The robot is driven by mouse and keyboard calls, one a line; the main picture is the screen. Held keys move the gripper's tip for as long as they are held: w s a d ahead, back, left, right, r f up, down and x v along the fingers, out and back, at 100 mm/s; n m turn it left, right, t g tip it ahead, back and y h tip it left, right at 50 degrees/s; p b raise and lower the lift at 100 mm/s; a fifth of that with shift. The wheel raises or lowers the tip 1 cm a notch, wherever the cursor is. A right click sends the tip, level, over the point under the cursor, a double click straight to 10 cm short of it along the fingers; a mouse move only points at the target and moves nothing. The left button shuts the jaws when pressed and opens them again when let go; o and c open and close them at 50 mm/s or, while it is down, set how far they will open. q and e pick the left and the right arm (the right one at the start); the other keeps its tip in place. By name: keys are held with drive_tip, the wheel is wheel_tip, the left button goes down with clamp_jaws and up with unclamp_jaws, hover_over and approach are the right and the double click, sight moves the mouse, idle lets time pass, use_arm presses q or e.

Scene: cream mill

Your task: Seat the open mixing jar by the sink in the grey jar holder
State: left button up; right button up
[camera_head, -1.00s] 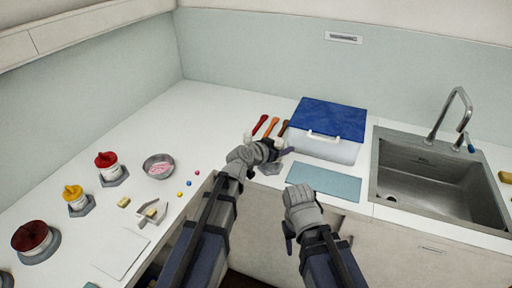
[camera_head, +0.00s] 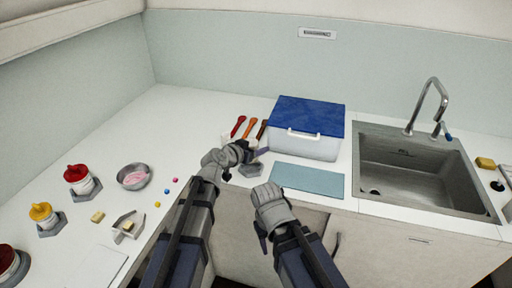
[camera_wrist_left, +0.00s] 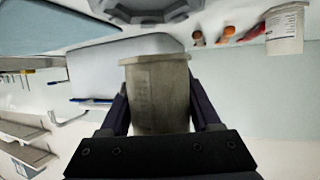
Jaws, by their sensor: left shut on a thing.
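My left gripper (camera_head: 254,151) is at the counter's front, left of the blue-lidded box. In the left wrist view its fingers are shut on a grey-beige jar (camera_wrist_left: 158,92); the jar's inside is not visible. In the head view the gripper and wrist mostly hide this jar. A grey angular holder (camera_wrist_left: 145,8) shows at the top of the left wrist view, beyond the jar and apart from it in the picture. In the head view a grey piece (camera_head: 251,169), likely this holder, lies just below the gripper. My right gripper (camera_head: 263,236) hangs before the counter front, its jaws unclear.
The blue-lidded box (camera_head: 306,128) and a blue mat (camera_head: 307,180) lie right of the left gripper, then the sink (camera_head: 425,170). Red, orange and brown tools (camera_head: 250,128) lie behind it. A bowl (camera_head: 134,176) and capped jars (camera_head: 79,179) stand left. The back-left counter is clear.

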use_arm(q)
drive_tip(key=shift+f+b, duration=1.4)
drive_tip(key=shift+f, duration=0.25)
drive_tip(key=shift+f+b, duration=0.7)
drive_tip(key=shift+f, duration=0.05)
idle(1.1)
drive_tip(key=o, duration=1.4)
drive_tip(key=p+v, duration=0.3)
drive_tip(key=v, duration=0.4)
drive_tip(key=shift+s+r, duration=0.15)
drive_tip(key=shift+s+a+r, duration=0.1)
drive_tip(key=shift+s+a, duration=0.15)
